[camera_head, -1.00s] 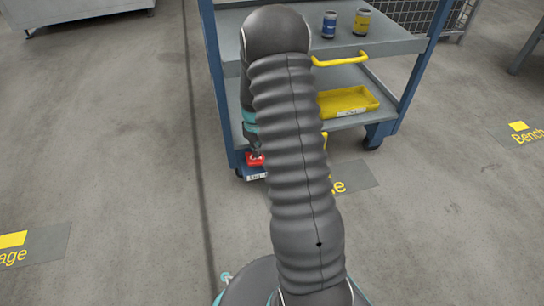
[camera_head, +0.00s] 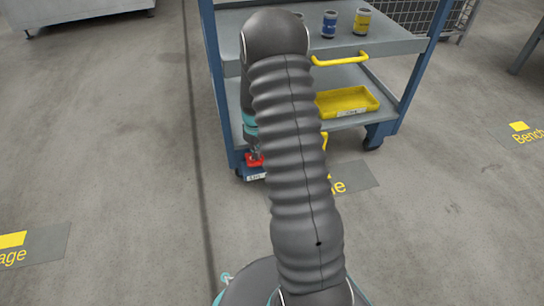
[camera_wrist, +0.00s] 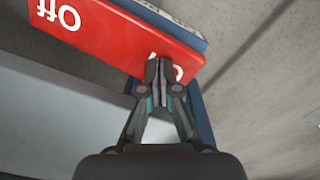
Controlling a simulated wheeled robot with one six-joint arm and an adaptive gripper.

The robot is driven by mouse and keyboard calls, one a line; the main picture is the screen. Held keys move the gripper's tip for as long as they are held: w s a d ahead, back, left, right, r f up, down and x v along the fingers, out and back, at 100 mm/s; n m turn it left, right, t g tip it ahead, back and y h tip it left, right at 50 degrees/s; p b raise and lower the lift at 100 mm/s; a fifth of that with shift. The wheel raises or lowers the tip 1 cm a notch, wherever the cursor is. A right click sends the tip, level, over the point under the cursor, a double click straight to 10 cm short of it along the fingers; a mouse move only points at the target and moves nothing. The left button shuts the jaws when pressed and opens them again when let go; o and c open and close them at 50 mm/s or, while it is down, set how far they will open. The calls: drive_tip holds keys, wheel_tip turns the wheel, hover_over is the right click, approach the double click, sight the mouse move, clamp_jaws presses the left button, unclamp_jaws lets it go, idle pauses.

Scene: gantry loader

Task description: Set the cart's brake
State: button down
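The blue cart (camera_head: 219,85) stands in front of me. Its red brake pedal (camera_head: 255,161) is low at the front left leg, beside a small white label. In the wrist view the red pedal (camera_wrist: 100,35) carries the white word "Off" at one end and a partly covered "On" at the other. My gripper (camera_wrist: 164,72) has its fingertips together with nothing between them, over the "On" end. The tips overlap the red face; I cannot tell how firmly they touch it. In the head view my arm hides most of the gripper.
A blue can (camera_head: 329,24) and a yellow can (camera_head: 362,21) stand on the cart's top shelf. A yellow tray (camera_head: 346,101) sits on the lower shelf. A yellow handle (camera_head: 340,60) juts toward me.

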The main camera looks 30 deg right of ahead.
drive_tip(key=shift+f, duration=0.6)
idle(0.3)
drive_tip(key=shift+r, duration=0.1)
drive_tip(key=shift+r+p, duration=2.2)
drive_tip(key=shift+r, duration=1.25)
